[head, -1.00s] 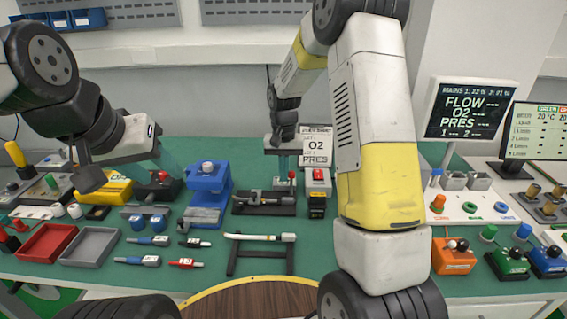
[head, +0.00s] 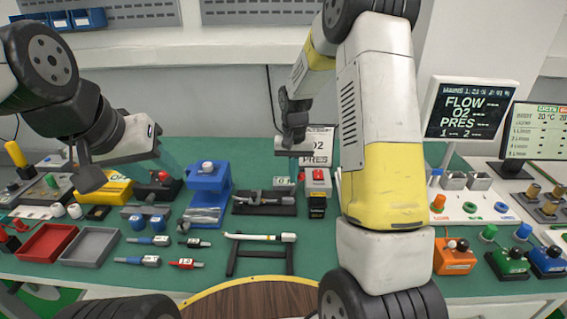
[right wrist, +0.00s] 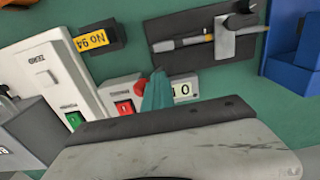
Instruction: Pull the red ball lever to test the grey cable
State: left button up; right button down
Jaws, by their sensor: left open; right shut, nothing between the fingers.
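The black cable tester (head: 262,207) lies on the green bench, with a grey cable piece (head: 266,196) along it; it also shows in the right wrist view (right wrist: 185,60). At its right end are a small display (right wrist: 182,90) reading 0 and the red ball (right wrist: 141,85) of the lever, which also shows in the head view (head: 301,176). My right gripper (right wrist: 157,95) is shut and empty, its teal fingertips between the ball and the display, close beside the ball; whether they touch cannot be told. My left gripper (head: 128,168) is open and empty above the left bench.
A grey box with a red switch (head: 318,176) stands close right of the lever. A blue press (head: 207,185) is to the left. A white cable on a black stand (head: 260,238) and red and grey trays (head: 90,246) lie in front.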

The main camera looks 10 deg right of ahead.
jog(key=shift+d, duration=0.2)
jog(key=shift+a, duration=0.1)
jog(key=shift+w+a, duration=0.25)
jog(key=shift+a, duration=0.95)
jog(key=shift+w+a, duration=0.2)
jog(key=shift+a, duration=1)
notch_tip(320, 180, up, 7)
jog(key=shift+r, duration=0.15)
jog(key=s+d+r+t, duration=0.2)
jog(key=s+r, duration=0.4)
jog(key=r, duration=0.2)
jog(key=s+d+r+n+t+y, duration=0.1)
jog(key=s+r+t, duration=0.1)
jog(key=s, duration=0.8)
jog(key=s+r+n+t+y, duration=0.1)
jog(key=s+r, duration=0.4)
jog(key=s, duration=0.5)
jog(key=shift+s+d+r+n+t, duration=0.15)
jog(key=shift+d+n+t, duration=0.25)
jog(key=shift+t, duration=0.2)
